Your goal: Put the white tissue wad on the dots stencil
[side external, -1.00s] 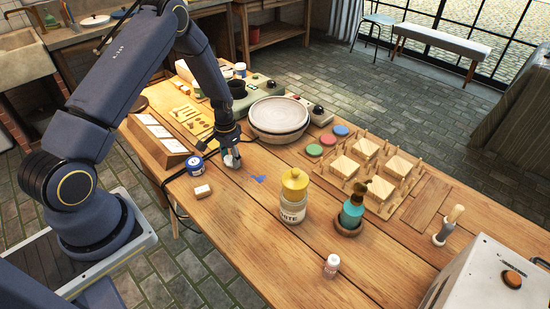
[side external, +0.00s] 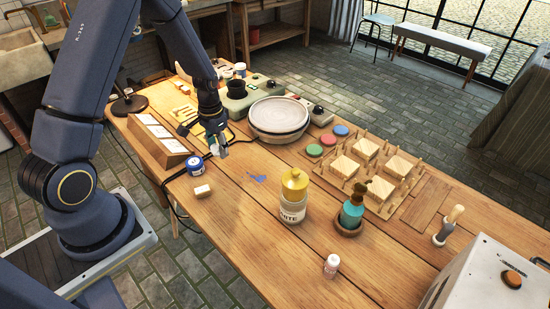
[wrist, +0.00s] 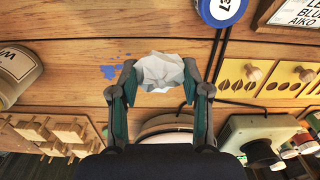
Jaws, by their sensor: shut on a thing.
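The white tissue wad (wrist: 160,73) is crumpled and held between the fingertips of my gripper (wrist: 159,84) in the wrist view. In the side view my gripper (side external: 216,142) holds the wad (side external: 218,150) above the table, right of the blue-labelled jar. The farther board (wrist: 285,90) has small cutouts that look like dots. In the side view the arm partly hides the stencil area (side external: 183,112).
A blue-labelled jar (side external: 195,165) and a cream block (side external: 202,191) stand near the front edge. A slanted label box (side external: 160,140) is left of them. The round plate (side external: 278,114) is behind right. A blue paint smear (side external: 257,178) marks otherwise clear wood.

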